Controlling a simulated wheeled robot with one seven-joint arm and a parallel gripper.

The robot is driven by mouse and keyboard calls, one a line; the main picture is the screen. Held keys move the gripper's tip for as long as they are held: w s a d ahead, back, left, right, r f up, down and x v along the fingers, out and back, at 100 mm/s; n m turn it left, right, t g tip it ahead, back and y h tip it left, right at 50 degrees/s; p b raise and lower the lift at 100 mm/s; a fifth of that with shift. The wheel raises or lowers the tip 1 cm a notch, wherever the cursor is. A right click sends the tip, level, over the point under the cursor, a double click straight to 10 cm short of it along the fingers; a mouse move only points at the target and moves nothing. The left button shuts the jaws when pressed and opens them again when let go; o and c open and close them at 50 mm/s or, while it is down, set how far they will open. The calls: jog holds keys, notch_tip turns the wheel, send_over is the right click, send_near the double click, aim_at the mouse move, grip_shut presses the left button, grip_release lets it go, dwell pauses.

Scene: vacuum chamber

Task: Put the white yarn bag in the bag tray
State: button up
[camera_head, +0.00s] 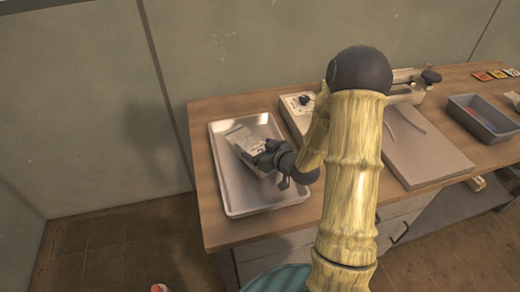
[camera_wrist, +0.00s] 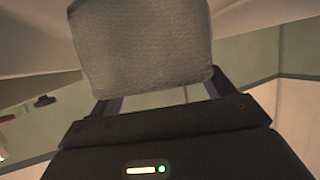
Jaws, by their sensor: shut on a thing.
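The white yarn bag (camera_head: 242,138) is a pale grey-white packet, tilted, over the back part of the metal bag tray (camera_head: 238,200). I cannot tell whether it touches the tray floor. My gripper (camera_head: 266,156) reaches in from the right and is shut on the bag's near end. In the wrist view the bag (camera_wrist: 145,42) fills the top middle between the two fingers of my gripper (camera_wrist: 158,98). The fingertips are hidden behind the bag. The rest of the tray looks empty.
The tray stands at the left end of a wooden bench (camera_head: 204,172). To its right are a white device with a dark knob (camera_head: 303,100), a grey flat board (camera_head: 425,150) and a dark bin (camera_head: 485,120). A wall (camera_head: 240,45) stands behind.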

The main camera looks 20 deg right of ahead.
jog(key=shift+f, duration=0.1)
jog(key=o, duration=1.2)
jog(key=shift+o, duration=0.2)
jog(key=v, duration=0.7)
jog(key=shift+w+d+b, duration=0.1)
jog(key=shift+b, duration=0.25)
jog(key=shift+s+d+r+p, duration=0.1)
jog(key=shift+s+r+p, duration=0.25)
jog(key=shift+p, duration=0.75)
jog(key=shift+r+p, duration=0.15)
jog(key=shift+p, duration=0.25)
